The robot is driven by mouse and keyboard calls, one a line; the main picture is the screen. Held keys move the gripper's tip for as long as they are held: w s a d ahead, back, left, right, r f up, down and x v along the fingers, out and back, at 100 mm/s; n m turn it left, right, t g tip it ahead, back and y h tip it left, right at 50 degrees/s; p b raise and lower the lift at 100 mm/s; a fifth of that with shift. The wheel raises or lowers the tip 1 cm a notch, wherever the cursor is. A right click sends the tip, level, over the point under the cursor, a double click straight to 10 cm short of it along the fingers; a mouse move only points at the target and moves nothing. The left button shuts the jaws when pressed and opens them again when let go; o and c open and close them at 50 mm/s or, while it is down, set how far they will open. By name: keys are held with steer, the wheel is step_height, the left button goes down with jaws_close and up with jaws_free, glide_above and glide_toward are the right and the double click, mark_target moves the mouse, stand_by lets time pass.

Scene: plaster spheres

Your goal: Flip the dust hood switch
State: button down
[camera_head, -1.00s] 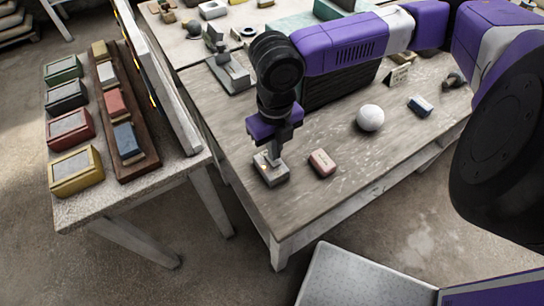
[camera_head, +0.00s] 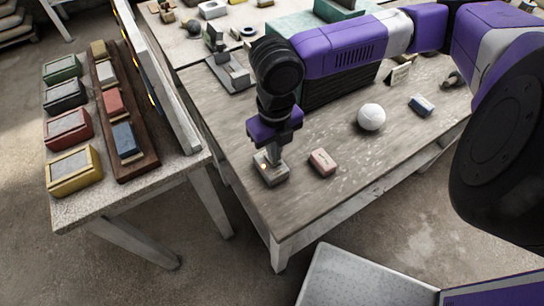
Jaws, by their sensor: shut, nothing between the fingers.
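A small grey switch box (camera_head: 274,177) sits near the front left corner of the wooden workbench (camera_head: 330,195). A small yellowish light shows on its left side. My gripper (camera_head: 273,158) points straight down with its fingertips at the top of this box. The fingers are together with nothing seen between them. The gripper covers the top of the box, so the switch's position is hidden. I cannot tell whether the fingertips touch it.
A pink block (camera_head: 322,162) lies just right of the switch box. A white sphere (camera_head: 371,117) and a blue block (camera_head: 421,105) are farther right. A dark ribbed box (camera_head: 335,90) stands behind. A left table holds coloured sanding blocks (camera_head: 73,170). The bench's front is clear.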

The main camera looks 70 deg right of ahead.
steer(key=shift+f+b, duration=0.45)
steer(key=shift+f, duration=0.2)
steer(key=shift+r, duration=0.1)
stand_by(0.3)
steer(key=shift+r+p, duration=3.05)
steer(key=shift+r, duration=0.4)
